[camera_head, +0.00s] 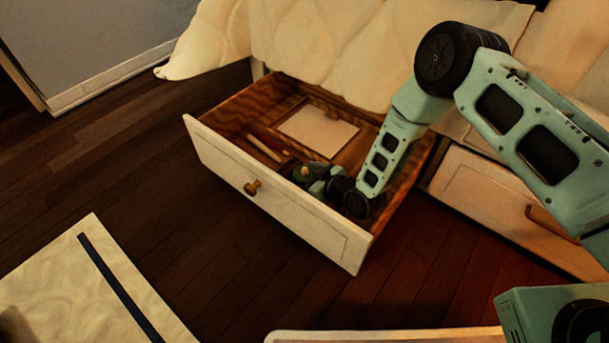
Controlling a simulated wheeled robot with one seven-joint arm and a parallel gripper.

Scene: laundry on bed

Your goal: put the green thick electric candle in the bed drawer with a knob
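The bed drawer with a round brown knob (253,187) is pulled out, its pale front panel (300,220) facing the lower left. My arm reaches down into the drawer from the right. My gripper (303,175) is low inside the drawer, near the middle of the front panel. A small green thing (301,171) with a brownish patch shows at the fingers and may be the green candle. It is small and partly hidden by the gripper, so I cannot tell whether the fingers grip it or stand open around it.
Inside the drawer lie a flat pale board or book (318,131) and thin red and pale sticks (266,148). A second pale drawer front (490,195) is at the right. Cream bedding (320,45) hangs above. Dark wooden floor (150,160) is clear at the left.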

